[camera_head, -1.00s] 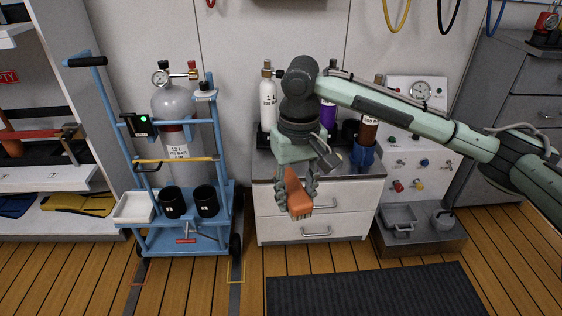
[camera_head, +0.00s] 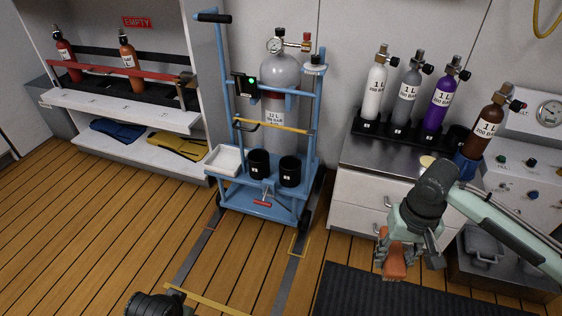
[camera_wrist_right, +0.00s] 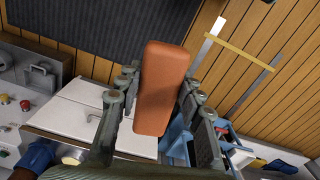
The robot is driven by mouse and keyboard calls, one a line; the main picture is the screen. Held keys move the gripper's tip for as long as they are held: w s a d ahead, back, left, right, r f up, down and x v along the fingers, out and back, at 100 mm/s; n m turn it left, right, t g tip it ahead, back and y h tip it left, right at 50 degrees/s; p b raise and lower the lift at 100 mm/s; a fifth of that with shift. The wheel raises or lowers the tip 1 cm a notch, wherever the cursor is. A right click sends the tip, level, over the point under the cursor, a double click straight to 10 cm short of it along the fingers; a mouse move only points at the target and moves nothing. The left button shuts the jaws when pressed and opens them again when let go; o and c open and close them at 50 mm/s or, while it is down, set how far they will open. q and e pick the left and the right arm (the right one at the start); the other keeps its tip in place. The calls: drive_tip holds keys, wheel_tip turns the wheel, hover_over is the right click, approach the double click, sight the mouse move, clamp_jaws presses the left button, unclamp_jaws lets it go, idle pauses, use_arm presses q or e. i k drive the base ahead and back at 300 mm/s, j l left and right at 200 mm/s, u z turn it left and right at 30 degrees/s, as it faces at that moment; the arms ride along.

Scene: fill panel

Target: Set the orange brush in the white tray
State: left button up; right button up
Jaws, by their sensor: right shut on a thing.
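The orange brush (camera_head: 394,262) is in my right gripper (camera_head: 395,258), at the lower right of the head view, above the floor in front of the white drawers. In the right wrist view the brush (camera_wrist_right: 163,88) sits between the two fingers (camera_wrist_right: 158,108), which are closed on its sides. The white tray (camera_head: 224,161) is a shallow open box on the left side of the blue cart, well to the left of the brush and apart from it. It looks empty.
The blue cart (camera_head: 262,203) carries a grey gas cylinder (camera_head: 280,75) and two black cups (camera_head: 259,163) beside the tray. Several small bottles stand on the drawer cabinet (camera_head: 350,190). A dark mat (camera_head: 400,298) lies at the lower right. The wooden floor left of the cart is clear.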

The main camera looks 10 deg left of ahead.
sight(227, 163)
drive_tip(key=i+j+z, duration=0.1)
drive_tip(key=j+z, duration=0.2)
drive_tip(key=z, duration=0.15)
drive_tip(key=i+j+z, duration=0.1)
drive_tip(key=j+z, duration=0.7)
drive_tip(key=j, duration=0.45)
drive_tip(key=j+z, duration=0.2)
drive_tip(key=j, duration=0.8)
drive_tip(key=k+j, duration=0.1)
drive_tip(key=j, duration=1.2)
drive_tip(key=k+j, duration=0.15)
drive_tip(key=j, duration=0.5)
drive_tip(key=z, duration=0.05)
